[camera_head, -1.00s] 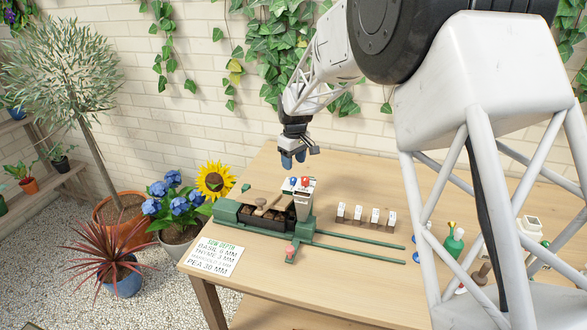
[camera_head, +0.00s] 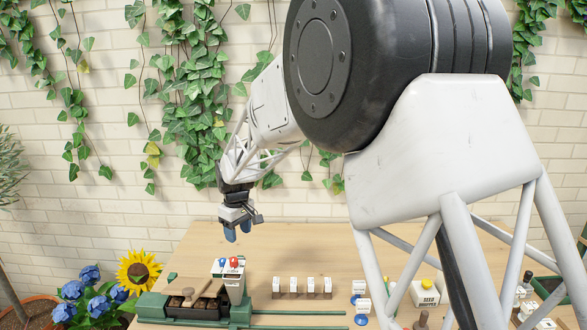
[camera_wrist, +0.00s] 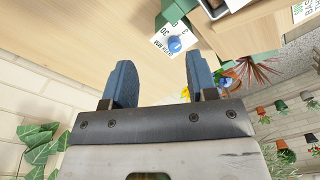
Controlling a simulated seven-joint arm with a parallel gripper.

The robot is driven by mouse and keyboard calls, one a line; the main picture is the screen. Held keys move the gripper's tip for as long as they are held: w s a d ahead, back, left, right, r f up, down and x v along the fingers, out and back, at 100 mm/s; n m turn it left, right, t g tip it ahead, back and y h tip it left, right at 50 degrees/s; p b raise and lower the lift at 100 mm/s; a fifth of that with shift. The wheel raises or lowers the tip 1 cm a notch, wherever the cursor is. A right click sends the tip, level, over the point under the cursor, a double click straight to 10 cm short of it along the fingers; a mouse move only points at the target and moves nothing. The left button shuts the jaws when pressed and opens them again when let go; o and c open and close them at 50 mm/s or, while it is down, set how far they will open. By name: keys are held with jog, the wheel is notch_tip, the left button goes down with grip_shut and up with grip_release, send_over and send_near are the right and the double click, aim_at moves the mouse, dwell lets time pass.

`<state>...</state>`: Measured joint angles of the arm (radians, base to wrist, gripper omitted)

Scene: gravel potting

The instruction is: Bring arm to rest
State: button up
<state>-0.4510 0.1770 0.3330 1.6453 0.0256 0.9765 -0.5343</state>
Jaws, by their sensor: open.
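My gripper (camera_head: 238,232) hangs above the back left part of the wooden table (camera_head: 290,242), its blue fingers pointing down. In the wrist view my gripper (camera_wrist: 160,82) has its two blue fingers apart with nothing between them. The fingers touch nothing. Below it in the head view is a green tray station (camera_head: 154,307) with dark soil and a wooden tool (camera_head: 196,292) on it.
A row of white-labelled blocks (camera_head: 302,288) stands mid-table. Bottles and a yellow-topped white box (camera_head: 425,292) are at the right, partly behind my arm. A sunflower (camera_head: 138,270) and blue flowers (camera_head: 90,275) stand left of the table. Ivy (camera_head: 195,105) hangs on the brick wall behind.

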jog(key=s+d+r+m, duration=0.2)
jog(key=s+d+r, duration=0.2)
jog(key=s+d, duration=0.3)
jog(key=s+d+r+m+t, duration=0.1)
jog(key=s+d+r+m, duration=0.1)
jog(key=s+d+r, duration=0.5)
jog(key=s+d+r+m, duration=0.15)
jog(key=s+d, duration=0.35)
jog(key=d, duration=0.5)
jog(key=s+d+f+m, duration=0.1)
jog(key=s+d+m, duration=0.2)
jog(key=s, duration=0.9)
jog(key=s+d+f+m+t, duration=0.1)
jog(key=s+d+f+m, duration=0.1)
jog(key=s+d, duration=0.7)
jog(key=s+m, duration=0.1)
jog(key=s, duration=0.2)
jog(key=shift+s+d+f+t, duration=0.15)
jog(key=shift+s+t, duration=0.15)
jog(key=shift+s, duration=0.1)
